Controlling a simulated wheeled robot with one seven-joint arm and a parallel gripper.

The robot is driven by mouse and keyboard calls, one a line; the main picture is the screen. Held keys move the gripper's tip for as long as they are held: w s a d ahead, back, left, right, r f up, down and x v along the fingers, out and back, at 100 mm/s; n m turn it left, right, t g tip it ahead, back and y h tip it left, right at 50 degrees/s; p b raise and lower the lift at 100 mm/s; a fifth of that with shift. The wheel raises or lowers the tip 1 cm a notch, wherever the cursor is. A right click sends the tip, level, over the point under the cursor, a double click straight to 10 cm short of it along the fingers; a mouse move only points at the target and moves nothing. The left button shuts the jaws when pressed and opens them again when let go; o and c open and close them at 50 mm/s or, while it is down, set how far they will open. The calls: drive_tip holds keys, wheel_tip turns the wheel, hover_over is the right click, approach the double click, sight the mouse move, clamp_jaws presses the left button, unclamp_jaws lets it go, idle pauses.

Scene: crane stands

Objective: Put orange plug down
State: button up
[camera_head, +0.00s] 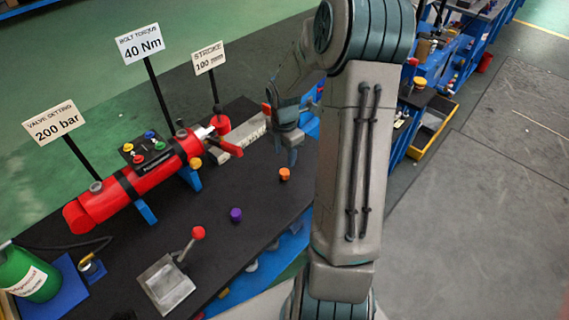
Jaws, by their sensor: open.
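The orange plug (285,174) stands on the black table top, near its right edge and left of my arm. My gripper (291,160) points down just above and slightly right of the plug. It is open, and the plug shows below the fingertips, not between them. A small gap seems to separate them, though the exact distance is hard to tell.
A purple plug (236,214) stands nearer on the table. A red cylinder (140,185) with coloured plugs lies on blue supports. A lever with a red knob (197,233) and a green bottle (28,272) are at the front left. Sign posts stand behind the cylinder.

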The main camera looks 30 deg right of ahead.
drive_tip(key=s+a+r+m+t+h, duration=0.1)
drive_tip(key=s+a+r+m, duration=0.35)
drive_tip(key=r, duration=0.25)
drive_tip(key=s+a+r+m, duration=0.3)
drive_tip(key=r+m, duration=0.2)
drive_tip(key=r, duration=0.2)
drive_tip(key=s+a+r+m+t, duration=0.1)
drive_tip(key=s+a+r+m, duration=0.1)
drive_tip(key=s+m, duration=0.3)
drive_tip(key=s+a+r+m+t+y, duration=0.1)
drive_tip(key=s+a+m, duration=0.3)
drive_tip(key=s, duration=0.3)
drive_tip(key=shift+a+r+m, duration=0.15)
drive_tip(key=shift+r+m, duration=0.2)
drive_tip(key=shift+m, duration=0.5)
idle(0.6)
